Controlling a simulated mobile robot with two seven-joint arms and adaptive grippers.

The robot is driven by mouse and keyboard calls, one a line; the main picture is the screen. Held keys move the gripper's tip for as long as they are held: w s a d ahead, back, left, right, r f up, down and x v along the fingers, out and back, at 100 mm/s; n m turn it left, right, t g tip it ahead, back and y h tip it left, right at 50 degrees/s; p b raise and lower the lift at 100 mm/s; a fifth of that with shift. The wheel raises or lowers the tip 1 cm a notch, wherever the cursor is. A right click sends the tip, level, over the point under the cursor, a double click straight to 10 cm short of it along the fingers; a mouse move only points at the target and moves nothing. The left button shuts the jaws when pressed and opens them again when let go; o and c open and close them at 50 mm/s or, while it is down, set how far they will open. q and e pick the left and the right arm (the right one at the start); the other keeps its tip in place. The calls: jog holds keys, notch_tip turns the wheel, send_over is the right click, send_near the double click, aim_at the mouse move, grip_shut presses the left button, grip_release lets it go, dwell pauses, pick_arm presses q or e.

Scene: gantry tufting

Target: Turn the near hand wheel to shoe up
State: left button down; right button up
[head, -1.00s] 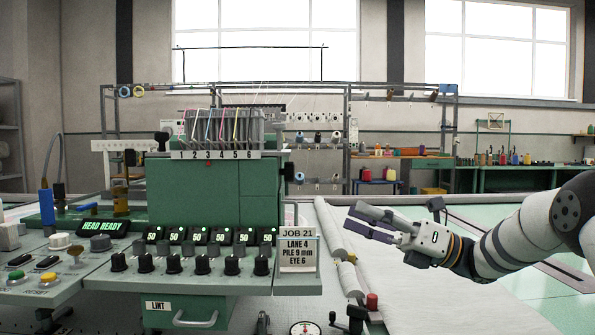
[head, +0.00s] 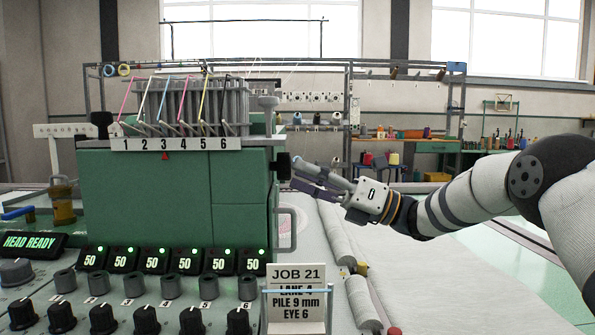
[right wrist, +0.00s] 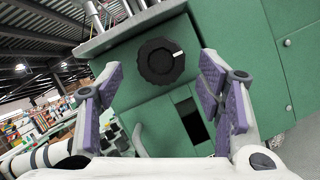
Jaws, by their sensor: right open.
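The hand wheel is a black knob with a scalloped rim and a white mark, in the upper middle of the right wrist view (right wrist: 160,61). It sits on the side of the green tufting head. In the head view it shows as a small dark knob (head: 284,166) on the head's right side. My right gripper (head: 312,181) is open beside that side. In the right wrist view its purple-padded fingers (right wrist: 163,95) stand apart, with the wheel beyond and between them, not held. Any lettering by the wheel is too small to read. My left gripper is out of view.
The green head (head: 140,200) carries several numbered yarn guides. A control panel with knobs and lit "50" displays stands in front. A JOB 21 card (head: 297,295) stands at its right end. A handle (head: 290,230) sticks out below the wheel. White cloth lies to the right.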

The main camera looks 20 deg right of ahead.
jog(key=shift+x, duration=0.9)
jog(key=c, duration=1.1)
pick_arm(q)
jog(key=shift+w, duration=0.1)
pick_arm(e)
jog(key=shift+c, duration=0.2)
